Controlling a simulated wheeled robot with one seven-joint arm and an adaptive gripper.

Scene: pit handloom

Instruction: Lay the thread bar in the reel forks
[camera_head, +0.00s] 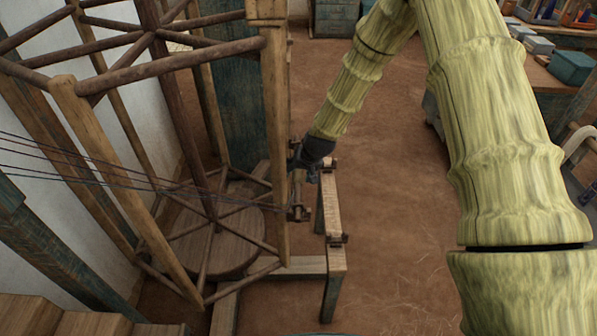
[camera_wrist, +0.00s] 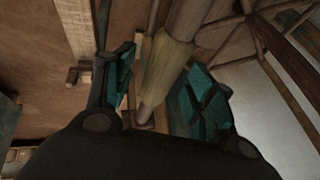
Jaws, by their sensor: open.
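My gripper (camera_head: 312,160) is low beside the reel, between it and a narrow wooden stand (camera_head: 335,205). In the wrist view its teal fingers (camera_wrist: 158,92) are apart, with a pale rod, apparently the thread bar (camera_wrist: 165,68), between them. I see no clear grip on it. The bar's near end is close to a small brown bracket. In the head view the bar is thin and partly hidden by my gripper. The reel forks show as small dark brackets (camera_head: 299,213) by the reel's near post. I cannot tell whether both bar ends are seated.
The wooden reel (camera_head: 275,130) fills the left, with dark threads (camera_head: 110,165) running to it from the left. Open brown floor lies right of the stand. A bench with boxes (camera_head: 572,67) is at far right.

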